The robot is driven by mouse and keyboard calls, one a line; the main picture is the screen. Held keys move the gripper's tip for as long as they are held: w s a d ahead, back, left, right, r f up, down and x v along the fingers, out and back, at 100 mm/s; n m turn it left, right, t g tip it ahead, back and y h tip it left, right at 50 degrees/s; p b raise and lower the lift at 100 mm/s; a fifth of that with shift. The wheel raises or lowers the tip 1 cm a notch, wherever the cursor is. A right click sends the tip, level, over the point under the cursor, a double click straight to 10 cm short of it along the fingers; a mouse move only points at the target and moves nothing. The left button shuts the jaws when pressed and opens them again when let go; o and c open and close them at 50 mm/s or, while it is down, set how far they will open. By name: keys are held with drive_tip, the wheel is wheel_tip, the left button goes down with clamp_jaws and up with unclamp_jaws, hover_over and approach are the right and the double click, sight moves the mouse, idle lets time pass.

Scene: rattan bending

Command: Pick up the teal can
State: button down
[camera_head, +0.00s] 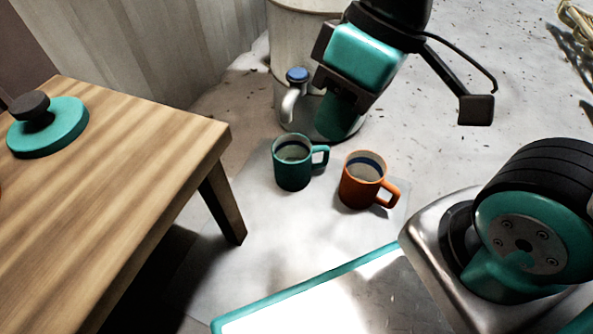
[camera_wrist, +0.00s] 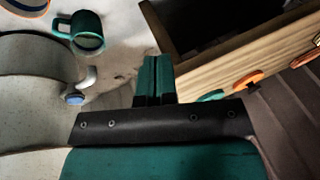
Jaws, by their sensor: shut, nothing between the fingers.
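I cannot make out a teal can for certain in either view. A teal mug (camera_head: 292,170) stands upright on the floor mat, and it also shows at the upper left of the wrist view (camera_wrist: 88,43). A round teal piece with a dark knob (camera_head: 50,130) sits on the wooden table at the left. In the wrist view a teal edge (camera_wrist: 212,96) shows at the table, partly hidden by my gripper. My gripper (camera_head: 338,128) is shut and empty, in front of the pale container. Its teal fingers meet in the wrist view (camera_wrist: 154,65).
An orange mug (camera_head: 365,182) stands right of the teal mug. The pale container (camera_head: 286,45) has a tap with a blue knob (camera_head: 297,74). The wooden table (camera_head: 130,170) fills the left side. Orange pieces (camera_wrist: 248,80) show along its edge in the wrist view.

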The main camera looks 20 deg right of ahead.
sight(303, 161)
idle(0.4)
